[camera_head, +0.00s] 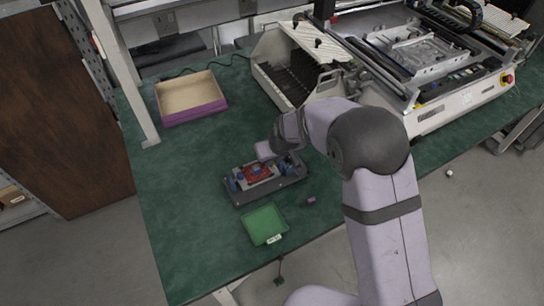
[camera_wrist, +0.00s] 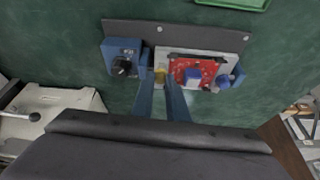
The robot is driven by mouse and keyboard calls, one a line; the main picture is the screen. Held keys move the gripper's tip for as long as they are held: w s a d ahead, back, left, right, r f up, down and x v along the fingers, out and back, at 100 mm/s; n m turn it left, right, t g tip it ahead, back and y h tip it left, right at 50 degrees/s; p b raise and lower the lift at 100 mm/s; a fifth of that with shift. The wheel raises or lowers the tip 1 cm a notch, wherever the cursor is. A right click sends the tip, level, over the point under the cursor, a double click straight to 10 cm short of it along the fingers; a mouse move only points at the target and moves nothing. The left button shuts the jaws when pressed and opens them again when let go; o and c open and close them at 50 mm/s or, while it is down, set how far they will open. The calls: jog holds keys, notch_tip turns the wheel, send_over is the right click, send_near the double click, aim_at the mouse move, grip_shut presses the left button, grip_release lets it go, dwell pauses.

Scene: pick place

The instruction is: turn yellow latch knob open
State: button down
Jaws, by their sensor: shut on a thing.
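A dark fixture plate (camera_head: 240,199) lies on the green table; its edge also shows in the wrist view (camera_wrist: 180,34). The yellow latch knob (camera_wrist: 160,75) is at the holder's left side in the wrist view. My gripper (camera_wrist: 161,82) has its two blue-grey fingers on either side of this knob and is shut on it. The fingers hide part of the knob, so its turn angle is unclear. In the head view my wrist hides the knob.
A blue block with a black knob (camera_wrist: 122,65) stands left of the fingers, and a blue clamp (camera_wrist: 231,78) stands to the right. A green tray (camera_head: 264,224), a small purple block (camera_head: 311,199), an open purple-sided box (camera_head: 192,114) and a white machine (camera_head: 455,108) are around.

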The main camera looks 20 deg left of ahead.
jog(key=shift+r+n, duration=0.1)
jog(key=shift+n, duration=0.2)
jog(key=c, duration=1.7)
grip_release()
jog(key=shift+c, duration=0.2)
jog(key=shift+s+m+b, duration=0.1)
jog(key=shift+m+b, duration=0.3)
jog(key=shift+m, duration=0.3)
